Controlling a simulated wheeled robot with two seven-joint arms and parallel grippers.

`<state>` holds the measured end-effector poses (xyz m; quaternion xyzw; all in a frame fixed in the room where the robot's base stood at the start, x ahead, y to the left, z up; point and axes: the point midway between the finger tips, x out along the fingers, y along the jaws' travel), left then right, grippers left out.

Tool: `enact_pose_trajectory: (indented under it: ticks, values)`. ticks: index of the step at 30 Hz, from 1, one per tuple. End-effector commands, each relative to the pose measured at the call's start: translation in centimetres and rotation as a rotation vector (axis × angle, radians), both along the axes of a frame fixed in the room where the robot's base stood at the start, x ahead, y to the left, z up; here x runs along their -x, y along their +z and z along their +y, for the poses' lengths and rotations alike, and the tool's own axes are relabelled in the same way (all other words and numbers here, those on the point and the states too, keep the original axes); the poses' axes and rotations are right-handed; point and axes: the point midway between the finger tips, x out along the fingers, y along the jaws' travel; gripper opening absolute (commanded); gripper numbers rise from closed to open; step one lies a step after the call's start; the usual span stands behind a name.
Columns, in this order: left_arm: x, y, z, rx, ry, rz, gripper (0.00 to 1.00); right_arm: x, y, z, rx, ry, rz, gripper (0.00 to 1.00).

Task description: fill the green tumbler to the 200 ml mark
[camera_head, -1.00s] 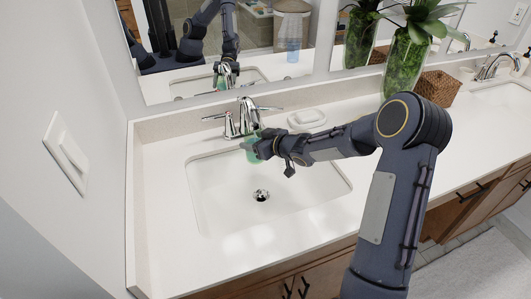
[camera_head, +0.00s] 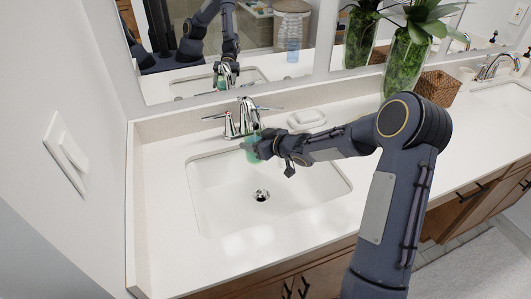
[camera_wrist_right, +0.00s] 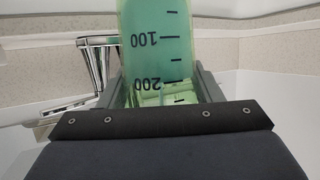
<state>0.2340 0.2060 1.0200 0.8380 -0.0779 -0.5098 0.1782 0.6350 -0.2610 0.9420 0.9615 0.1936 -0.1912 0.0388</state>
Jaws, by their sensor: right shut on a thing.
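The green tumbler (camera_head: 252,155) is see-through and sits under the faucet over the left sink. My right gripper (camera_head: 261,148) is shut on it, coming from the right. In the right wrist view the tumbler (camera_wrist_right: 158,40) stands between the jaws, with black marks for 100 and 200 that appear upside down. The part of the tumbler beyond the 200 mark is partly hidden by my gripper. I cannot make out a clear water level. The faucet (camera_head: 248,115) is chrome with two handles; whether water runs is too small to tell. My left gripper is not seen directly.
The white sink basin (camera_head: 215,195) with its drain (camera_head: 261,195) lies below the tumbler. A soap dish (camera_head: 306,118) stands right of the faucet. A green plant vase (camera_head: 405,65) and a wicker basket (camera_head: 438,88) stand further right. The mirror is behind.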

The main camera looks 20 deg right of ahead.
Motion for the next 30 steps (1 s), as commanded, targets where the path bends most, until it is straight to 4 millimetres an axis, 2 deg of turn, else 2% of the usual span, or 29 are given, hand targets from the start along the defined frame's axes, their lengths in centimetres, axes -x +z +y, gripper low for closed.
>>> enact_pose_trajectory:
  ticks: [4, 12, 17, 21, 30]
  values:
    - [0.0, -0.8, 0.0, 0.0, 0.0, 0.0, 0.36, 1.3, -0.1, 0.0, 0.0, -0.001, -0.002, 0.36]
    - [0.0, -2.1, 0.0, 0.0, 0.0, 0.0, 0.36, 6.3, -0.1, 0.3, 0.0, -0.001, -0.002, 0.36]
    - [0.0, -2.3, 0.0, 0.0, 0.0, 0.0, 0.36, 8.7, 0.0, 0.5, 0.0, 0.0, -0.002, 0.36]
    - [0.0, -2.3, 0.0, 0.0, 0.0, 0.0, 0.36, 9.4, 0.1, 0.5, 0.0, 0.0, -0.001, 0.36]
    - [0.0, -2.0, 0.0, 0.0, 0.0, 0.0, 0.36, 9.4, 0.4, 0.5, 0.0, 0.0, -0.002, 0.36]
